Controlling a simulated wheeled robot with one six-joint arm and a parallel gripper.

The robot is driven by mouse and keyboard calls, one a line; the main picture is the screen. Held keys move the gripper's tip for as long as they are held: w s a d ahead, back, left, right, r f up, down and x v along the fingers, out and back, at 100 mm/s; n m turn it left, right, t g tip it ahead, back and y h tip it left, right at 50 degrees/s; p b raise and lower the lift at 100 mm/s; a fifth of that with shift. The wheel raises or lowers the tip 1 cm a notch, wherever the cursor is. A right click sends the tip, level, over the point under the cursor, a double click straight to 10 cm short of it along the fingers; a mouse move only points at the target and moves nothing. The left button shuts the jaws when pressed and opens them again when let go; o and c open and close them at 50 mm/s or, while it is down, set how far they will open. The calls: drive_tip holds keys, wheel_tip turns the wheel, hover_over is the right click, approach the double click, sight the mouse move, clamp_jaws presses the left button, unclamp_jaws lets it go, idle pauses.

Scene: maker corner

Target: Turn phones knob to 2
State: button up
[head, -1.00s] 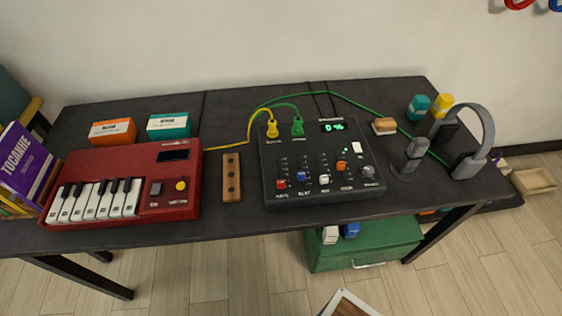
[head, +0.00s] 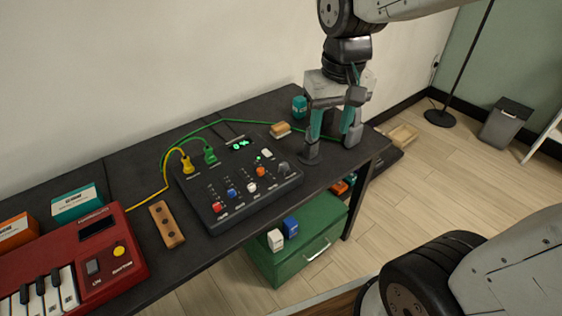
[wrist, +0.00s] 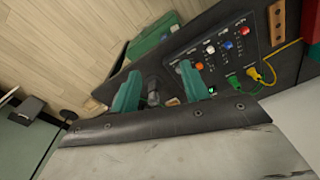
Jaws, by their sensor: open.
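The black mixer (head: 222,212) lies on the dark table, with a small green display (head: 240,145) that seems to read 0%. A grey knob (head: 284,168) at its front right corner is likely the phones knob; its label is too small to read. My gripper (head: 333,122) is open and points down over the table's right end, right of the mixer. In the wrist view its teal fingers (wrist: 160,88) are apart, with the dark microphone (wrist: 153,97) showing between them. The mixer (wrist: 222,62) is beyond the right-hand finger, which may hide the grey knob.
The microphone (head: 309,153) stands close by my gripper, and the headphones are mostly hidden behind it. A yellow plug (head: 187,165) and a green plug (head: 210,156) rise from the mixer's back. A wooden block (head: 167,225) and red keyboard (head: 125,265) lie to the left.

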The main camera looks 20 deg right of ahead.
drive_tip(key=w+f, duration=0.5)
drive_tip(key=w, duration=0.2)
drive_tip(key=m, duration=0.1)
hover_over(284, 164)
drive_tip(key=shift+g, duration=0.4)
wheel_tip(284, 164, down, 12)
drive_tip(key=shift+s+r, duration=0.1)
wheel_tip(284, 164, down, 7)
drive_tip(key=shift+r, duration=0.1)
drive_tip(key=shift+f, duration=0.65)
drive_tip(key=c, duration=1)
